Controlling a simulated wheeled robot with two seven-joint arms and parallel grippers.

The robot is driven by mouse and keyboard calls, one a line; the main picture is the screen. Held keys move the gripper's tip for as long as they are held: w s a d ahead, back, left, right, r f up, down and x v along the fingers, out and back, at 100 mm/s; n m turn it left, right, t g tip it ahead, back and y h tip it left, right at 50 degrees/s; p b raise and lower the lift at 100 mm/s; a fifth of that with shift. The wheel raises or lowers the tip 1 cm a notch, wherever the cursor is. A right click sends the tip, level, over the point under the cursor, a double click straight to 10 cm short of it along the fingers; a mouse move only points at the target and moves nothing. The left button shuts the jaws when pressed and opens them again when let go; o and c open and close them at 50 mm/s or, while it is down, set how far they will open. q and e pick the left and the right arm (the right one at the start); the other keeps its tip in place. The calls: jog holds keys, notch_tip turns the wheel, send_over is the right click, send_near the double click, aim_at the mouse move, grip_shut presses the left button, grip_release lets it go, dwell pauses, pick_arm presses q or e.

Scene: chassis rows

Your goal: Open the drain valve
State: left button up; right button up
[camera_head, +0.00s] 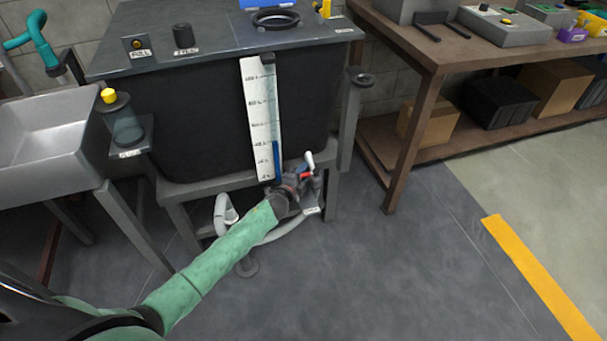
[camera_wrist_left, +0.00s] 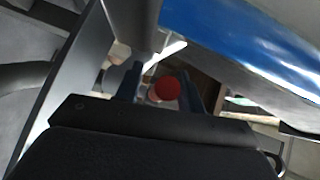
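The drain valve (camera_head: 306,175) is a small fitting with a red part, low at the front of the dark tank (camera_head: 200,115). My left arm reaches down to it, and my left gripper (camera_head: 290,188) is right at the valve and covers part of it. In the left wrist view a round red knob (camera_wrist_left: 167,88) shows between the two fingers of the left gripper (camera_wrist_left: 163,85). The fingers stand apart, with a visible gap on the knob's left side; contact on its right is unclear. My right gripper is not in view.
A gauge strip (camera_head: 262,115) with a blue column at its lower end runs down the tank's front. A pale hose (camera_head: 285,229) curves below the tank. A grey sink (camera_head: 45,140) stands left and a wooden bench (camera_head: 440,50) right. The floor in front is clear.

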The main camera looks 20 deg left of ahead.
pick_arm(q)
jog(key=shift+w, duration=0.2)
grip_shut()
